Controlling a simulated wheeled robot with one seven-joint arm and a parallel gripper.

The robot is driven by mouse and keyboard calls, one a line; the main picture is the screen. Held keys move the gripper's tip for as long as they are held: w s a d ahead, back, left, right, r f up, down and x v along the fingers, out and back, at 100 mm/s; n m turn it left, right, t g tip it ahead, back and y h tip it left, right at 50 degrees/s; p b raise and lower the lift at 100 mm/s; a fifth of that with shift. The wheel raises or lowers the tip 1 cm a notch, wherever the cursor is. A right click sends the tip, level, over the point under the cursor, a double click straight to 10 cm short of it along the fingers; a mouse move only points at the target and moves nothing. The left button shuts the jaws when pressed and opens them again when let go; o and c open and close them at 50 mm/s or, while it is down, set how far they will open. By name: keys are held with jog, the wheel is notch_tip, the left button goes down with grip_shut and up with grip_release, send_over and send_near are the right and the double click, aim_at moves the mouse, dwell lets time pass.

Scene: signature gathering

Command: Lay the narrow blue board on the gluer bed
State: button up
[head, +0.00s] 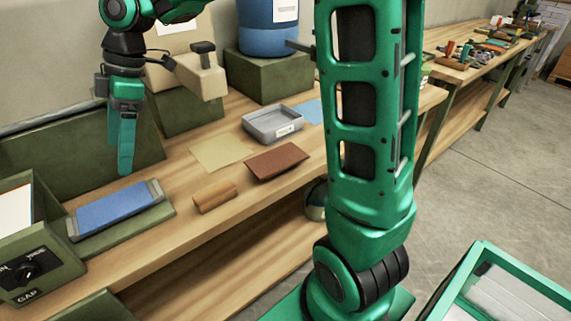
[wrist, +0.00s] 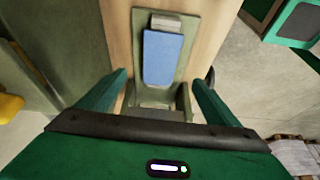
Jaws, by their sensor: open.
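The narrow blue board (head: 115,207) lies flat on the olive-green gluer bed (head: 167,212), between grey pieces at its two ends. The wrist view shows the board (wrist: 163,57) straight ahead, lengthwise on the bed (wrist: 190,45). My gripper (head: 124,168) points down above and behind the board in the head view, apart from it, with its fingers overlapping there. In the wrist view my gripper (wrist: 159,77) is open and empty, with its fingers spread to either side of the bed.
A control box (head: 30,265) with a dial stands left of the bed. A brown block (head: 214,197), a reddish-brown board (head: 277,162), a tan sheet (head: 221,153) and a grey tray (head: 272,124) lie to the right on the wooden bench. A blue drum (head: 268,28) stands behind.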

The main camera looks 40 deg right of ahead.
jog(key=s+d+f+m+h, duration=0.1)
jog(key=s+d+m, duration=0.3)
jog(key=d, duration=0.3)
jog(key=s+d+f+m+t+h, duration=0.1)
jog(key=s+d+f+m, duration=0.1)
jog(key=s+d+m, duration=0.45)
jog(key=s+d+f+m+h, duration=0.1)
jog(key=d+m, duration=0.2)
jog(key=d, duration=0.6)
jog(key=s+d+f+m, duration=0.2)
jog(key=s+d+m, duration=0.3)
jog(key=s, duration=0.3)
jog(key=s+d+f+m+g+h, duration=0.1)
jog(key=s+d+f+m, duration=0.2)
jog(key=s, duration=0.6)
jog(key=d+m, duration=0.2)
jog(key=shift+d, duration=0.4)
jog(key=shift+w+f, duration=0.2)
jog(key=shift+w, duration=0.4)
